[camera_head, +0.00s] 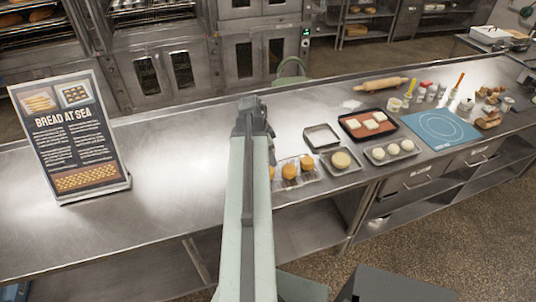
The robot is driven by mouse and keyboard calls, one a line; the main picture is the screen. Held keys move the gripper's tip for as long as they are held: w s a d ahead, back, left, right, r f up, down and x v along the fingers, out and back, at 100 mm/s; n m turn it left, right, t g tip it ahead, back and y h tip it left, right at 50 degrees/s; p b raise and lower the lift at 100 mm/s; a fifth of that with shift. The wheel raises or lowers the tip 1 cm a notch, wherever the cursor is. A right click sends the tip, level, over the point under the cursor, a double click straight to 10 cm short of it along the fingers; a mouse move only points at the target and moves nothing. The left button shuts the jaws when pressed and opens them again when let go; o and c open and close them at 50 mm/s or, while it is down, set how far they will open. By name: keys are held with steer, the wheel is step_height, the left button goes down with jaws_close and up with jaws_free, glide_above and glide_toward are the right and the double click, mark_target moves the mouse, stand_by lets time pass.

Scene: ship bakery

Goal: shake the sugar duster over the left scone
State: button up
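Golden-brown round bakes that look like the scones (289,171) sit in a row on a clear or metal tray (313,177) just right of my arm. The leftmost one (272,172) is partly hidden behind my arm. Several small shakers or jars stand at the back right of the counter; one has a red top (426,85). I cannot tell which of them is the sugar duster. My gripper (254,103) is at the far end of my outstretched arm, over the counter's back edge. It is seen from behind, and its fingers are not clear.
The steel counter (150,165) is bare left of my arm up to a "Bread at Sea" sign (70,135). Right of the scones are trays of dough (372,124), a blue mat (440,128) and a rolling pin (380,84). Ovens (262,58) stand behind.

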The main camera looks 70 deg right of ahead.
steer(key=shift+w+d, duration=0.45)
steer(key=shift+d, duration=0.05)
steer(key=shift+s+a, duration=0.9)
steer(key=shift+a, duration=0.2)
steer(key=shift+w+d, duration=0.9)
steer(key=shift+d, duration=0.25)
steer(key=shift+s+a, duration=0.85)
steer(key=shift+a, duration=0.3)
steer(key=shift+w+d, duration=0.85)
steer(key=shift+d, duration=0.3)
steer(key=shift+a, duration=0.1)
steer(key=shift+r, duration=0.1)
